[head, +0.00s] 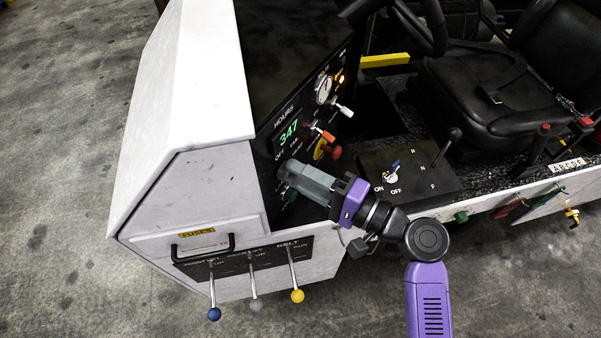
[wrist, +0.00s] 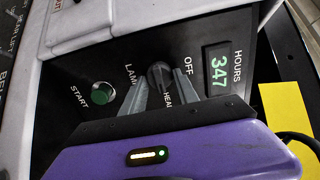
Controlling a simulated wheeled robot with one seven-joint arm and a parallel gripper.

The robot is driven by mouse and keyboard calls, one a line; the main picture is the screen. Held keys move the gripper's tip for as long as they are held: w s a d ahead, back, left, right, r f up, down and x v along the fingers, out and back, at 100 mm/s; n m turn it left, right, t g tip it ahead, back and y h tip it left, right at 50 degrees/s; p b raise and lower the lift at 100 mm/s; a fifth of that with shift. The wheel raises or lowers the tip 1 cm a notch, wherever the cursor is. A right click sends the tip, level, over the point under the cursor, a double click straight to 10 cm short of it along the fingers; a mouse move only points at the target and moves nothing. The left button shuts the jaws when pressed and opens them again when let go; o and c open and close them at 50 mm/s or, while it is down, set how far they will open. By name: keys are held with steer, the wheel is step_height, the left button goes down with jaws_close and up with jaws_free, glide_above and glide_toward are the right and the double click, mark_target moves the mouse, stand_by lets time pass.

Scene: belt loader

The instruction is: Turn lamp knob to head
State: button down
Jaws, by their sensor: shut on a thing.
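The lamp knob (wrist: 157,72) is a dark round knob on the black dash panel, with LAMP, OFF and HEAD lettering around it in the wrist view. My gripper (wrist: 160,84) has its grey fingers on either side of the knob and is shut on it. The HEAD label sits between the fingers, below the knob. I cannot tell which way the knob points. In the head view my gripper (head: 285,174) reaches the lower dash panel from the right, and its fingers hide the knob.
A green START button (wrist: 102,93) is left of the knob, and the green 347 HOURS display (wrist: 218,70) is right of it. A red knob (head: 331,152) and an orange-tipped lever (head: 324,134) stick out above my gripper. Blue, grey and yellow (head: 297,296) levers hang below.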

steer(key=shift+d+f, duration=0.1)
steer(key=c, duration=0.9)
jaws_free()
steer(key=shift+c, duration=0.2)
steer(key=b+v, duration=0.2)
steer(key=v, duration=0.5)
steer(key=shift+d, duration=0.35)
steer(key=shift+s, duration=0.15)
